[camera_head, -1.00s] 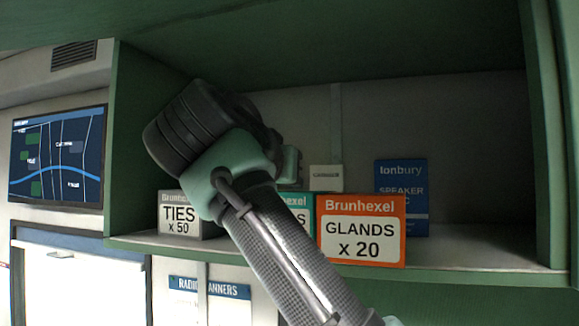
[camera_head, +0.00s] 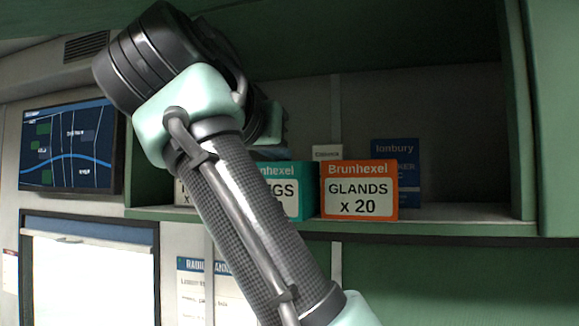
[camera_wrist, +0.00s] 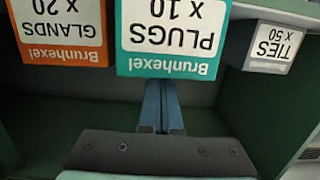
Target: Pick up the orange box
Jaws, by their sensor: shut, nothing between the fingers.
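The orange box (camera_head: 359,190), labelled Brunhexel GLANDS x 20, stands upright on the green shelf, right of a teal PLUGS box (camera_head: 290,190). In the wrist view, which is upside down, the orange box (camera_wrist: 60,30) is at the upper left, cut by the frame edge. My gripper (camera_wrist: 162,95) shows there with its blue-grey fingers together and empty. The fingers point toward the teal box (camera_wrist: 172,40), with the orange box off to one side. In the head view my arm hides most of the gripper.
A grey TIES box (camera_wrist: 273,47) stands on the teal box's other side, mostly hidden by my arm in the head view. A blue Ionbury box (camera_head: 398,160) and a small white box (camera_head: 326,153) stand behind. The shelf (camera_head: 470,214) is clear at right; a green side wall (camera_head: 518,120) bounds it.

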